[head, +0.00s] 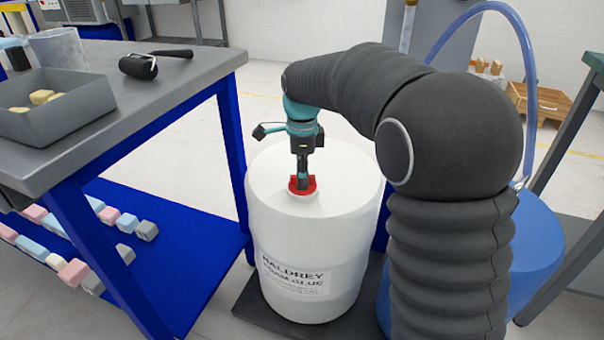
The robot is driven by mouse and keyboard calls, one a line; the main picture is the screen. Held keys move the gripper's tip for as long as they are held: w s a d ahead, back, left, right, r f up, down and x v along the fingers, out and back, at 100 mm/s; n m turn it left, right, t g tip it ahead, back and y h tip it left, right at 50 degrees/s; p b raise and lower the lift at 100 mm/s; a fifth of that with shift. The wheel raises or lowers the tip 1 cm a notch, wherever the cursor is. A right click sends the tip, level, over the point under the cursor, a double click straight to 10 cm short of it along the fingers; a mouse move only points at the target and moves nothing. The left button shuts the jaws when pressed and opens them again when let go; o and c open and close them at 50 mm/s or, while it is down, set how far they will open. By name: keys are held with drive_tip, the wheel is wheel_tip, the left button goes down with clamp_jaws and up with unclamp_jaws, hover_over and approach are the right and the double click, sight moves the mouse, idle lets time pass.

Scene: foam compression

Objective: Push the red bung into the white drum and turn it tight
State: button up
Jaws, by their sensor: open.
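The white drum (315,235) stands upright on a dark base, its printed label facing the front. The red bung (302,187) is at the opening on the drum's top, with a small white ring around it. My gripper (303,180) points straight down onto the bung, its dark fingers at or around the bung's middle. The fingers overlap the bung in this view, so I cannot tell whether they touch it. How deep the bung sits is hard to see.
A grey-topped bench (190,75) with blue legs stands at the left, carrying a grey tray (55,110) and a black-handled roller (140,66). Foam blocks lie on its blue lower shelf (180,240). A blue drum (535,250) with a hose stands behind my arm at right.

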wheel_tip(320, 180, up, 12)
drive_tip(key=w+n, duration=0.1)
drive_tip(key=n, duration=0.2)
drive_tip(key=s+d+f+n+t, duration=0.1)
drive_tip(key=s+d+f+n, duration=0.2)
drive_tip(key=s+f+n, duration=0.5)
drive_tip(key=s+d+n+t, duration=0.2)
drive_tip(key=s+d, duration=0.4)
drive_tip(key=s, duration=0.4)
drive_tip(key=s+d+n+t, duration=0.2)
drive_tip(key=s+d+n, duration=0.2)
drive_tip(key=s+d, duration=0.3)
drive_tip(key=s, duration=0.4)
drive_tip(key=shift+d+f+t, duration=0.3)
drive_tip(key=shift+f, duration=0.05)
